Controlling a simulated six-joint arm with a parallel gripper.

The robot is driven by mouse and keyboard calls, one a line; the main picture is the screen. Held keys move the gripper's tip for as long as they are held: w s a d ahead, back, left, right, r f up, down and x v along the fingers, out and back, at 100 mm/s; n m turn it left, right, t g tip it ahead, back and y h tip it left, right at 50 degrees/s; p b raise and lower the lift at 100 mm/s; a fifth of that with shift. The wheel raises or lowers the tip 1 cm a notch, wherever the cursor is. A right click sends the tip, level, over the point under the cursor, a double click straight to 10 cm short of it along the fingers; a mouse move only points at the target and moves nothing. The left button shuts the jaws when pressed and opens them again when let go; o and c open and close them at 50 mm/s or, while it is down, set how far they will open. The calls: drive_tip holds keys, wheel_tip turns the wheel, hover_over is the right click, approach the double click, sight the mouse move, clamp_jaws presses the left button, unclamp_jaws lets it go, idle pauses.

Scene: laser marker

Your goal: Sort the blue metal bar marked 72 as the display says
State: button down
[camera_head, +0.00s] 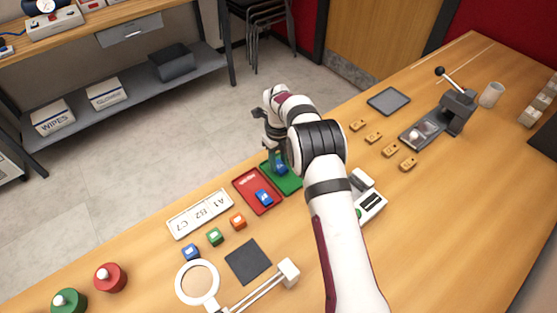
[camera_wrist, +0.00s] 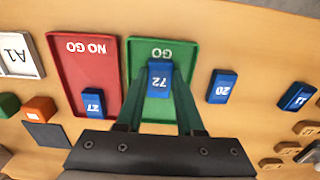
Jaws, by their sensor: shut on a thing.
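The blue metal bar marked 72 (camera_wrist: 159,80) is between the fingers of my gripper (camera_wrist: 160,98) in the wrist view, over the green GO tray (camera_wrist: 178,53). My gripper is shut on it. In the head view the bar (camera_head: 281,168) shows under my gripper (camera_head: 277,158) at the green tray (camera_head: 290,184); I cannot tell whether it touches the tray floor. The red NO GO tray (camera_wrist: 83,58) lies beside the green one and holds a blue bar marked 27 (camera_wrist: 95,102). A device with a small display (camera_head: 370,206) stands right of my arm; its reading is too small to read.
Blue bars marked 20 (camera_wrist: 222,86) and 11 (camera_wrist: 297,97) lie on the table beside the green tray. A white A1 B2 C7 board (camera_head: 200,213), small coloured blocks (camera_head: 215,236) and a dark pad (camera_head: 248,261) lie left of my arm. A lever press (camera_head: 440,118) stands farther right.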

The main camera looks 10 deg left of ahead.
drive_tip(key=shift+c, duration=2.3)
unclamp_jaws()
wheel_tip(320, 180, up, 16)
drive_tip(key=shift+f, duration=0.1)
